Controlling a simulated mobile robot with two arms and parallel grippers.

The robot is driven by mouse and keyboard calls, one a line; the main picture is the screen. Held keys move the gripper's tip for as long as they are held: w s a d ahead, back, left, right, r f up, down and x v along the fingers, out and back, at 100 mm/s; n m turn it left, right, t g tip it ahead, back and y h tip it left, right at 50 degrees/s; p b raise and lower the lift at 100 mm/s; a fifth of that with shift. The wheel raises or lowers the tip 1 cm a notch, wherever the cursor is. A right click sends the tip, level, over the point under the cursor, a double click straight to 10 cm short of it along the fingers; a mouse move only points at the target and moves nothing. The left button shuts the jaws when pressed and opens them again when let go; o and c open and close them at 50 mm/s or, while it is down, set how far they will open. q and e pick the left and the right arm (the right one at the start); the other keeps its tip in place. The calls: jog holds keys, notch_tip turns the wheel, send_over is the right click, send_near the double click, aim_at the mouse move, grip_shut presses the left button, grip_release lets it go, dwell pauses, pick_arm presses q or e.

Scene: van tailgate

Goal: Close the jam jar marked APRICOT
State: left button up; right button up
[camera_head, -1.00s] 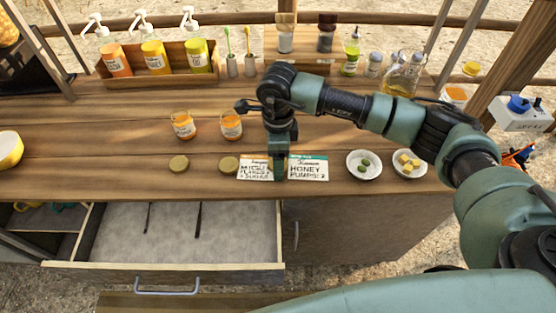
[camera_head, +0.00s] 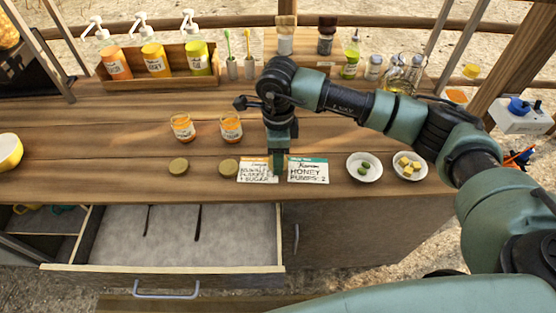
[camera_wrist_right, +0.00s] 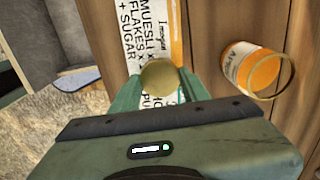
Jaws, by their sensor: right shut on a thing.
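Two open glass jars with orange contents, a left one (camera_head: 183,127) and a right one (camera_head: 231,127), stand on the wooden counter. One jar (camera_wrist_right: 252,70) shows at the right of the right wrist view. My right gripper (camera_head: 279,172) is over the two order cards, right of the lids. In the right wrist view my right gripper (camera_wrist_right: 158,88) is shut on a round gold lid-like disc (camera_wrist_right: 158,76). My left gripper is out of view.
Order cards, one for muesli (camera_head: 258,172) and one for honey (camera_head: 308,171), lie below my right gripper. Two small bowls (camera_head: 364,167) (camera_head: 410,166) stand to the right. An open drawer (camera_head: 165,268) juts out in front. A pump-bottle rack (camera_head: 160,82) stands behind.

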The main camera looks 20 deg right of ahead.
notch_tip(320, 180, up, 18)
jog(key=b, duration=0.2)
jog(key=shift+r+b, duration=0.2)
jog(key=shift+b, duration=0.1)
jog(key=s+d+f+n, duration=0.4)
jog(key=s+f+n, duration=0.8)
jog(key=n, duration=0.9)
jog(key=shift+s+f, duration=0.4)
jog(key=shift+s, duration=0.6)
